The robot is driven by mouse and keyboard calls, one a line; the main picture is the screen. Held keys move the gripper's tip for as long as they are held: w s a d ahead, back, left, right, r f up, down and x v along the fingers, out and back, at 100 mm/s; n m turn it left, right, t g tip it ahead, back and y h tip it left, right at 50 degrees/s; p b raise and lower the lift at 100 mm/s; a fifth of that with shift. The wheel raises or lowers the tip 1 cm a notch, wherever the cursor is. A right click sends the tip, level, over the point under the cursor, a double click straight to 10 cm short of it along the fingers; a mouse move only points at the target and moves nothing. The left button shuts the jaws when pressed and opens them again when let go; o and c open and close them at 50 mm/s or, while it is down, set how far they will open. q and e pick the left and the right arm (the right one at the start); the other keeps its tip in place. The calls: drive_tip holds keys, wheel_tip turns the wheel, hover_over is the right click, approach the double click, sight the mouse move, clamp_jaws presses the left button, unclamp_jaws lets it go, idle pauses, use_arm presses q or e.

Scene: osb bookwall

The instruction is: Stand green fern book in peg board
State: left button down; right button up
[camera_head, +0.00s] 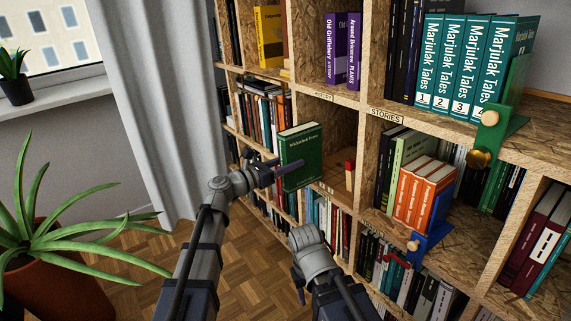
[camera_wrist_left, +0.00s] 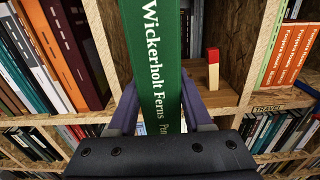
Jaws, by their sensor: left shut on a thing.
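The green fern book (camera_head: 301,158) is upright, its cover facing the head camera, in front of an open shelf compartment. In the left wrist view its spine (camera_wrist_left: 162,60) reads "Wickerholt Ferns". My left gripper (camera_head: 280,168) is shut on the book, with one finger on each side of the spine in the left wrist view (camera_wrist_left: 160,108). A small wooden upright with a red top (camera_head: 350,173) stands in the compartment, right of the book; it also shows in the left wrist view (camera_wrist_left: 213,69). I cannot make out a whole peg board. My right gripper (camera_head: 299,287) hangs low, its fingers unclear.
The bookcase divider (camera_head: 362,150) is right of that compartment. Orange books (camera_head: 421,193) with a blue bookend (camera_head: 430,240) stand further right. Teal Marjulak Tales books (camera_head: 467,62) stand above. A potted plant (camera_head: 50,245) is at left; the floor between is clear.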

sight(317, 152)
use_arm(q)
drive_tip(key=shift+x, duration=9.1)
drive_tip(key=shift+f, duration=0.25)
drive_tip(key=shift+c, duration=1.2)
unclamp_jaws()
drive_tip(key=shift+s+a, duration=0.1)
drive_tip(key=v, duration=0.7)
drive_tip(key=shift+s+a, duration=0.25)
